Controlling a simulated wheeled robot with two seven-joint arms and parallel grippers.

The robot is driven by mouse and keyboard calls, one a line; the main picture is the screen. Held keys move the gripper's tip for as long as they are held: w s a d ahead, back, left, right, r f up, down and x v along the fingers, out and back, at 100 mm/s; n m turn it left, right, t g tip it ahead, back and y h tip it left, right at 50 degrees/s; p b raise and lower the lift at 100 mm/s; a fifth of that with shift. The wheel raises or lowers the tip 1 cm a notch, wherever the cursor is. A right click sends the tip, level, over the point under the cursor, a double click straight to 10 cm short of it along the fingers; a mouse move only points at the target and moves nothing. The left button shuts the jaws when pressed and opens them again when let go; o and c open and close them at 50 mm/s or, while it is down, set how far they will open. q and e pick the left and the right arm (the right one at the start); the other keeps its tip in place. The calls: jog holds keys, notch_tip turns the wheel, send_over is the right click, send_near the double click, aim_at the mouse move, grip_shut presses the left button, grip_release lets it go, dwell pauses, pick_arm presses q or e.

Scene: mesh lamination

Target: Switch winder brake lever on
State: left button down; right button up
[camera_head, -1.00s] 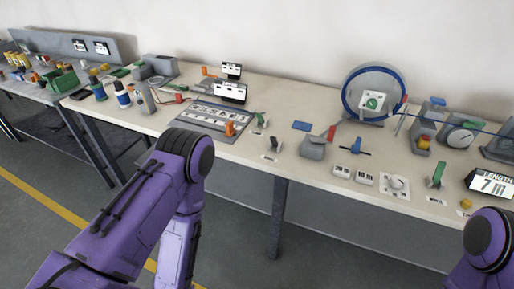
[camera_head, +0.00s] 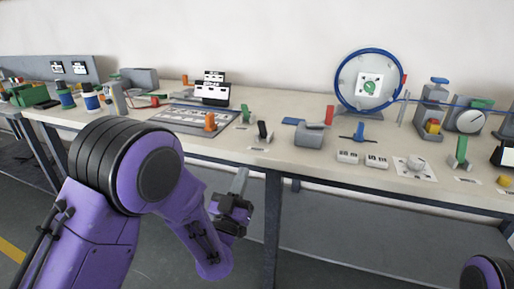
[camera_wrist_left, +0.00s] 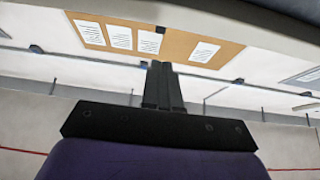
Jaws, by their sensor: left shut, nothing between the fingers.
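The winder, a wheel with a blue rim (camera_head: 345,97) and a green centre, stands at the back of the bench right of centre in the head view. Several small levers stand before it: a red one (camera_head: 329,115) by a grey block, a blue one (camera_head: 360,131), a black one (camera_head: 263,130) and a green one (camera_head: 246,113). Their labels are too small to read, so I cannot tell which is the brake lever. My left gripper (camera_head: 241,176) is shut and empty, before the bench's front edge, apart from every lever. In the left wrist view its fingers (camera_wrist_left: 162,85) are together. My right gripper is out of view.
The bench top (camera_head: 300,168) is pale, with its front edge close to my left gripper. A grey panel with an orange knob (camera_head: 209,122) lies to the left. White switch boxes (camera_head: 376,161) and another green lever (camera_head: 461,151) stand to the right.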

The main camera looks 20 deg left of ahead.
aim_at(260, 124)
pick_arm(q)
jog(key=p+x, duration=0.3)
jog(key=x, duration=1.1)
jog(key=shift+p, duration=0.4)
